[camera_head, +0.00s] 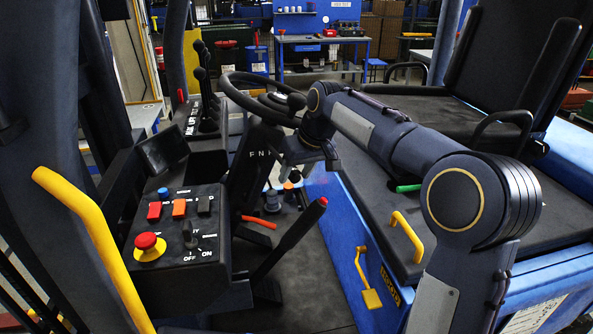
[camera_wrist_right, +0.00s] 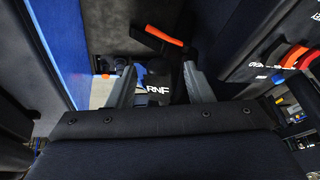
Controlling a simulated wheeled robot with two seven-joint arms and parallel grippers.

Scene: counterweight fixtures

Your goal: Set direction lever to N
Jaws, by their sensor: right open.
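The steering column (camera_head: 256,165) carries the white letters F N R; they also show in the right wrist view (camera_wrist_right: 158,89). My right gripper (camera_head: 308,170) is just right of these letters, below the steering wheel. In the right wrist view its two fingers are apart (camera_wrist_right: 158,68). A dark rounded piece (camera_wrist_right: 158,74), perhaps the direction lever's end, shows between them; I cannot tell if they touch it. The direction lever is not clearly seen in the head view, and its position cannot be read. My left gripper is not in view.
An orange-ended lever (camera_head: 259,221) is low on the column. The steering wheel (camera_head: 262,98) is above my gripper. A switch panel (camera_head: 178,228) with a red button is left. A red-tipped lever (camera_head: 290,240) rises in front, and the seat (camera_head: 400,200) is right.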

